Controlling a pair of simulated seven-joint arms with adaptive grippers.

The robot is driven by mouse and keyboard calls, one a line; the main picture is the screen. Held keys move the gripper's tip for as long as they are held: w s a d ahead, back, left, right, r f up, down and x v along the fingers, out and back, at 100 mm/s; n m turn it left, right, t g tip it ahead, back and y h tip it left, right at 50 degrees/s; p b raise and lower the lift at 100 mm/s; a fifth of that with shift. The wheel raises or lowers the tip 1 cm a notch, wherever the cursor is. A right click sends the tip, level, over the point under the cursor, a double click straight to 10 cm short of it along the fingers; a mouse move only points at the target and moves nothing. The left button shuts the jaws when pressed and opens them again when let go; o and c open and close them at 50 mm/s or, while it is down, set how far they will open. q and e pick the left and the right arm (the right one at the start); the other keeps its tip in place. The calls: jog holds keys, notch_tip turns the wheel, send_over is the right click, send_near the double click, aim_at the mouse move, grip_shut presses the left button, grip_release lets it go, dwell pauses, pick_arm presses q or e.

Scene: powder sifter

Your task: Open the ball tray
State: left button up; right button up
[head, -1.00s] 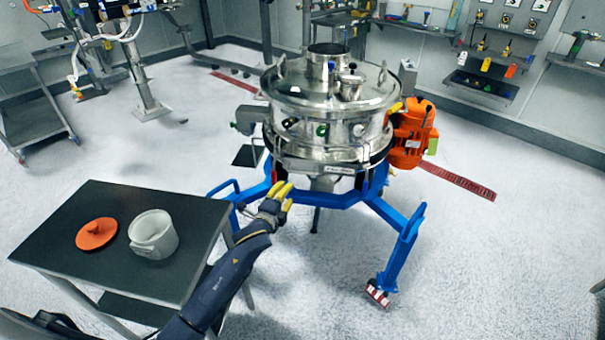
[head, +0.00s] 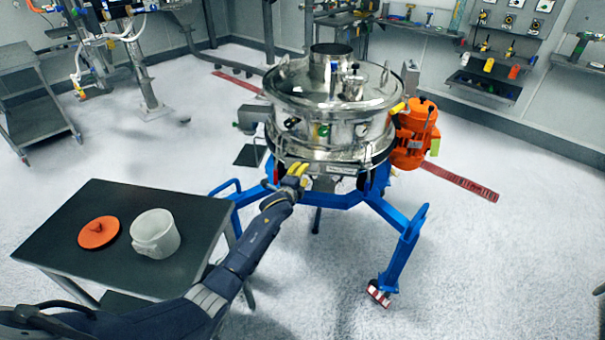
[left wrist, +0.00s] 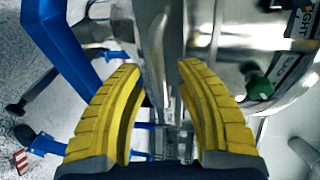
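The steel powder sifter (head: 325,120) stands on a blue frame. The ball tray looks like the narrow metal front (head: 325,168) low on the sifter's near side; my gripper partly covers it. My left gripper (head: 297,170), with yellow fingers, is at the left part of this front. In the left wrist view, its fingers (left wrist: 160,68) are spread apart, with a bright thin metal piece (left wrist: 158,38) between and beyond their tips. I cannot tell whether the fingers touch it. My right gripper is in neither view.
An orange motor (head: 412,135) is at the sifter's right. Blue frame legs (head: 402,250) spread below. A dark table (head: 75,235) at the left bears an orange lid (head: 98,232) and a white pot (head: 155,234).

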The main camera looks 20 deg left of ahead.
pick_arm(q)
jog(key=shift+w+f, duration=0.1)
jog(key=shift+w, duration=0.4)
jog(key=shift+o, duration=0.4)
grip_shut()
